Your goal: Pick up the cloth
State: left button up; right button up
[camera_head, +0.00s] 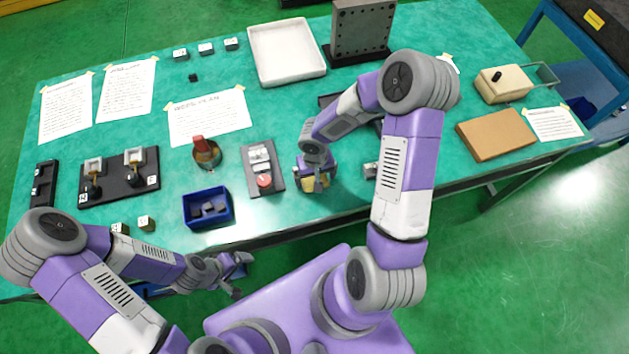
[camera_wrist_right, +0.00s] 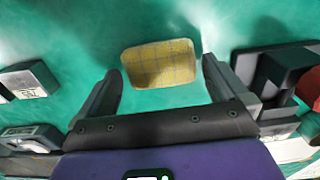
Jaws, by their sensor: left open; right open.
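The cloth (camera_wrist_right: 160,63) is a small yellow checked rectangle with rounded corners, lying on the green table top. In the head view the cloth (camera_head: 313,184) shows only in part, beneath my right gripper (camera_head: 318,178). In the right wrist view my right gripper (camera_wrist_right: 160,78) is open, with one finger on each side of the cloth's near edge and gaps between fingers and cloth. My left gripper (camera_head: 237,274) is open and empty, out in front of the table's front edge.
A grey block with a red knob (camera_head: 262,168) stands left of the cloth, and a blue bin (camera_head: 208,224) with dark pieces lies further left. A small metal block (camera_head: 370,170) sits to the right. A white tray (camera_head: 251,54) and dark upright plate (camera_head: 362,28) stand behind.

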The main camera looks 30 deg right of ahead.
jog(key=shift+f, duration=0.45)
jog(key=shift+c, duration=0.2)
jog(key=c, duration=0.7)
notch_tip(320, 180, up, 10)
jog(key=shift+r+p, duration=0.1)
jog(key=shift+p, duration=1.15)
